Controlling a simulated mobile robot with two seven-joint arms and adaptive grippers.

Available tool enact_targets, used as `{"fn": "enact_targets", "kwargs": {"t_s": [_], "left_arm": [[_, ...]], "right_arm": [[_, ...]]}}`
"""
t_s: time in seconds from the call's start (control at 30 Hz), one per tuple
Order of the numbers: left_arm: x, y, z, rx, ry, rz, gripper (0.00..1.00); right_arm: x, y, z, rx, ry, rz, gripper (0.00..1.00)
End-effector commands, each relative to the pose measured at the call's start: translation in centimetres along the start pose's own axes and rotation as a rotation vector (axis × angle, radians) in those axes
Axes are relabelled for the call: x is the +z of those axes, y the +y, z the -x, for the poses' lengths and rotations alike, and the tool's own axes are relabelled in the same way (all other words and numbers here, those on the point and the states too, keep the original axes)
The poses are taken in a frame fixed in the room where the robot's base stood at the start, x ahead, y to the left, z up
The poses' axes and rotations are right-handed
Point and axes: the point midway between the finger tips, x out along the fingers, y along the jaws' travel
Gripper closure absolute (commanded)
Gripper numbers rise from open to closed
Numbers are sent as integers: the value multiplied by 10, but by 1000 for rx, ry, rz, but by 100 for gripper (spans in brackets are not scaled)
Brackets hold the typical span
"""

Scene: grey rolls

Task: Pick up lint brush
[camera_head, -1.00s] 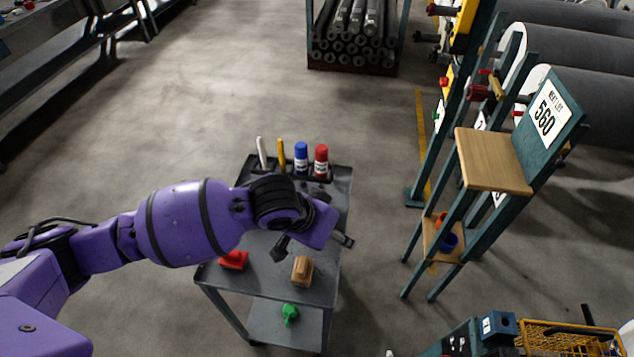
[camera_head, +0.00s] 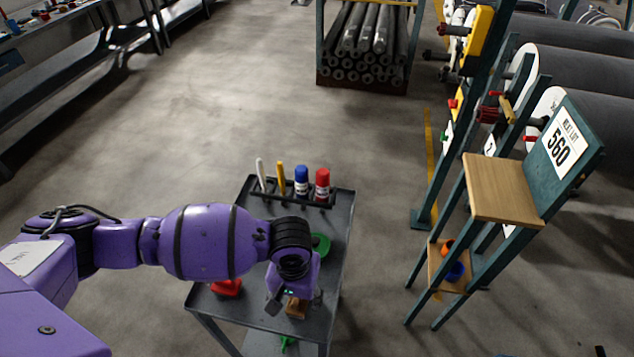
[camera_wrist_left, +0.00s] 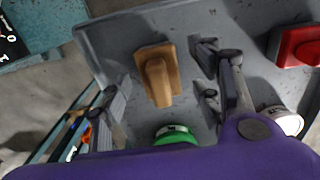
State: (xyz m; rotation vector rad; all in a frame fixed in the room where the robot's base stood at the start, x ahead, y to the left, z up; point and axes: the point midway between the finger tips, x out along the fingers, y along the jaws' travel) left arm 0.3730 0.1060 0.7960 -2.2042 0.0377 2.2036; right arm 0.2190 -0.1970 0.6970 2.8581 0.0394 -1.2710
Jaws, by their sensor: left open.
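The lint brush appears to be the tan wooden block with a raised handle (camera_head: 297,309), lying near the front of the grey cart's top. It also shows in the left wrist view (camera_wrist_left: 158,76), lying between the spread fingers with a gap on each side. My left gripper (camera_head: 295,298) is open and points down over the brush, partly covering it in the head view. In the left wrist view the open fingers (camera_wrist_left: 162,98) hold nothing. My right gripper is not in view.
On the cart (camera_head: 335,240) a red object (camera_head: 227,287) lies left of the brush and a green round item (camera_head: 320,244) behind it. Markers, including a blue one (camera_head: 302,181) and a red one (camera_head: 322,184), stand at the back edge. A rack with a wooden shelf (camera_head: 497,188) stands right.

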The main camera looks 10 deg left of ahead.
Motion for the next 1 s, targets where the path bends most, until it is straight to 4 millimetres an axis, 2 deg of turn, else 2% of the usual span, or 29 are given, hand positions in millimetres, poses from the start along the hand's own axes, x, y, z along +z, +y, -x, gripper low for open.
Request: {"fn": "enact_targets", "kwargs": {"t_s": [0.1,0.3,0.6,0.7,1.0], "left_arm": [[0,0,-7,0,0,0,42],[0,0,-6,0,1,0,44],[0,0,-6,0,1,0,83],[0,0,-6,0,1,0,93],[0,0,-2,1,2,0,93]], "right_arm": [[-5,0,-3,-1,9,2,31],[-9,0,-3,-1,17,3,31],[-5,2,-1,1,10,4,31],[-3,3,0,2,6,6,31],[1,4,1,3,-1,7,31]]}}
